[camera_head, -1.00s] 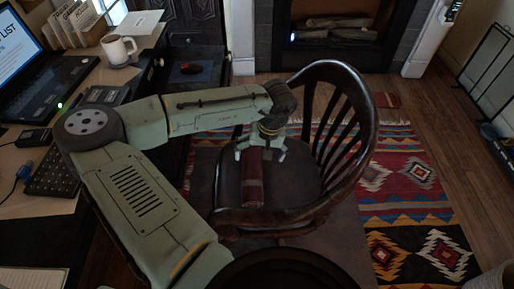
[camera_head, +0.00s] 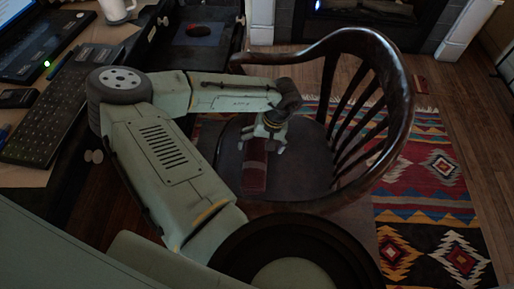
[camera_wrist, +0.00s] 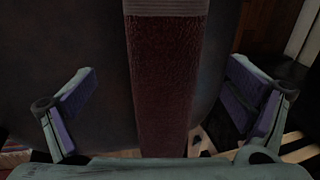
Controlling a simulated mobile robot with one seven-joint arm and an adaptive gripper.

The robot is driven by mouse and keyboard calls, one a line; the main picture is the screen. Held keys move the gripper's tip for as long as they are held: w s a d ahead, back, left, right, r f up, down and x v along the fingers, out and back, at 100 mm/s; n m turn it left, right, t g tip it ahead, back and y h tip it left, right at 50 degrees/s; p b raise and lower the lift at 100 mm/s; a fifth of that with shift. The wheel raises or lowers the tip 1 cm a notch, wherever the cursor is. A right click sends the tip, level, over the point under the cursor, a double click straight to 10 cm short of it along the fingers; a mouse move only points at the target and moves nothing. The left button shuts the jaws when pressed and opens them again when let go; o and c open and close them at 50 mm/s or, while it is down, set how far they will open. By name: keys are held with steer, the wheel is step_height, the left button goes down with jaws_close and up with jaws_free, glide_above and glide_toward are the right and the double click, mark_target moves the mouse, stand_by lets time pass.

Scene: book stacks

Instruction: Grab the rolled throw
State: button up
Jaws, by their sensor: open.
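The rolled throw (camera_head: 255,174) is a dark red roll with a paler band, lying on the seat of the dark wooden chair (camera_head: 398,95). My gripper (camera_head: 262,148) is over the far part of the throw, pointing down with its fingers spread. In the wrist view, the throw (camera_wrist: 167,85) runs lengthwise between the two open fingers of my gripper (camera_wrist: 158,95). There is a clear gap on both sides, and neither finger touches it. The throw's far end in the head view is hidden by my gripper.
The chair's curved back and spindles rise right of my gripper. A desk with a keyboard (camera_head: 45,133), laptop and white mug (camera_head: 116,10) stands at left, its open drawer (camera_head: 198,42) holding a dark red item. A patterned rug (camera_head: 425,180) lies beneath the chair.

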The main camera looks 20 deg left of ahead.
steer(key=shift+a+p+x, duration=0.2)
steer(key=shift+p+x, duration=0.2)
steer(key=shift+x, duration=1.95)
steer(key=shift+c, duration=0.5)
steer(key=c, duration=1.4)
